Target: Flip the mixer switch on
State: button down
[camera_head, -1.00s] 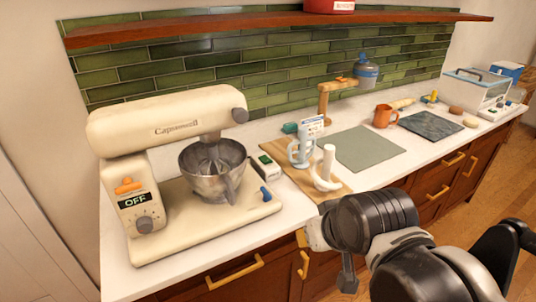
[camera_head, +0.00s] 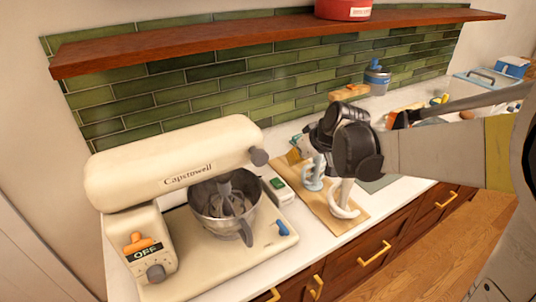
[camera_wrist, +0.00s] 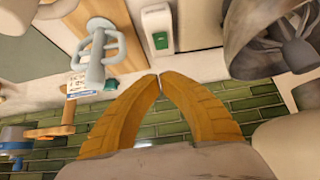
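The cream stand mixer (camera_head: 170,165) stands at the left of the counter with its head down over a metal bowl (camera_head: 225,210). On its base, an orange switch (camera_head: 137,242) sits above a dark display (camera_head: 145,254) reading OFF, with a grey knob (camera_head: 156,272) below. A blue lever (camera_head: 281,228) is at the base's right end. My gripper (camera_head: 293,156) is above the counter to the right of the mixer, well away from the switch. In the wrist view its yellow fingers (camera_wrist: 159,75) meet at the tips with nothing between them. The switch is outside the wrist view.
A wooden board (camera_head: 350,222) with a light-blue holder (camera_head: 313,175) and a white hook-like piece (camera_head: 343,205) lies below my gripper. A small white-green box (camera_head: 278,188) stands between board and mixer. A wooden shelf (camera_head: 240,40) runs above along the tiled wall.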

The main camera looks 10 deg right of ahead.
jog(key=shift+s, duration=0.15)
jog(key=b, duration=0.4)
send_over(280, 182)
jog(key=s, duration=0.1)
jog(key=f, duration=0.7)
jog(key=shift+d+f, duration=0.25)
jog(key=shift+f, duration=0.1)
notch_tip(280, 182, down, 3)
jog(key=shift+w+r+b, duration=0.15)
jog(key=shift+r+b, duration=0.05)
jog(key=shift+b, duration=0.2)
jog(key=shift+s+f, duration=0.25)
jog(key=shift+f, duration=0.55)
jog(key=shift+s+d+f+b, duration=0.1)
jog(key=shift+s+f+b, duration=0.1)
jog(key=shift+f+b, duration=0.65)
jog(key=shift+r+t, duration=0.3)
jog(key=shift+w+r, duration=0.1)
